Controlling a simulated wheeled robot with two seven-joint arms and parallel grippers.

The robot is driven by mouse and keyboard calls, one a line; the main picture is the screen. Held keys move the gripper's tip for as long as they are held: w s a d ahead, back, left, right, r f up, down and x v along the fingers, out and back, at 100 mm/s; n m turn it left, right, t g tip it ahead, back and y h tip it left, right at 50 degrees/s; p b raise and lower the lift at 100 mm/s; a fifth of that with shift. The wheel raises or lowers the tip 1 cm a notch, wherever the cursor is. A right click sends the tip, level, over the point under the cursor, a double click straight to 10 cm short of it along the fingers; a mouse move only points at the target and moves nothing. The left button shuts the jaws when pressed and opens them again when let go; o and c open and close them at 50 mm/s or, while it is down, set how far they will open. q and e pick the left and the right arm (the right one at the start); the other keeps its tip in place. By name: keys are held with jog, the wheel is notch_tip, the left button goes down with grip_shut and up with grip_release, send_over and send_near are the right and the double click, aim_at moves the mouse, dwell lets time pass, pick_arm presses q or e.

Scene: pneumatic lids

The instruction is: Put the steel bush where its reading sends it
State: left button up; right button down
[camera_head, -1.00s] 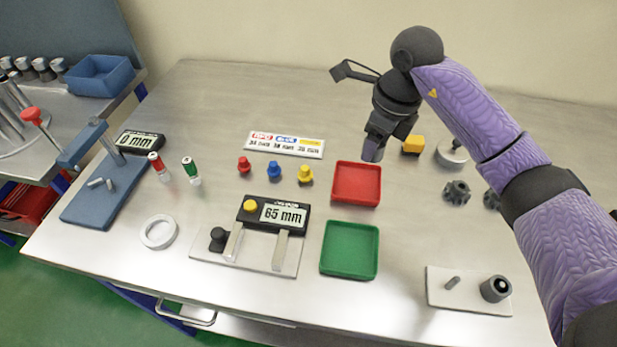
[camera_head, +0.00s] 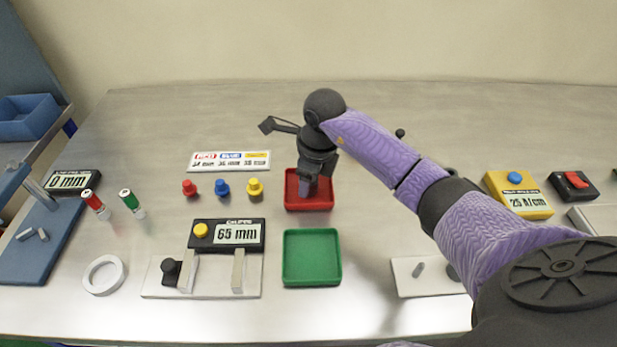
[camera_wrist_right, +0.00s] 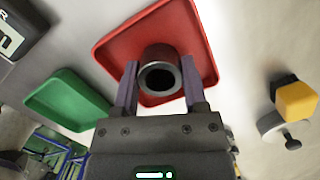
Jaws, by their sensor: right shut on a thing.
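The steel bush (camera_wrist_right: 157,56), a short grey ring with a dark bore, is between the fingers of my right gripper (camera_wrist_right: 160,76) in the right wrist view. My right gripper (camera_head: 311,190) is shut on it, pointing down at the red tray (camera_head: 291,203), and hides the bush in the head view. In the wrist view the red tray (camera_wrist_right: 110,50) lies behind the bush. I cannot tell whether the bush touches its floor. The gauge (camera_head: 238,234) reads 65 mm. A label card (camera_head: 229,161) with red, blue and yellow headings stands behind it; its small figures are unclear. My left gripper is out of view.
A green tray (camera_head: 312,257) sits in front of the red one. A white ring (camera_head: 104,275) and a 0 mm stand (camera_head: 70,181) are further left. A yellow meter (camera_head: 519,194) is at right.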

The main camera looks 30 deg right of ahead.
jog(key=shift+c, duration=0.7)
grip_release()
jog(key=shift+r, duration=0.2)
notch_tip(320, 180, up, 12)
jog(key=s+d+p, duration=0.1)
jog(key=p, duration=0.2)
jog(key=shift+s+f, duration=0.15)
jog(key=shift+s, duration=0.05)
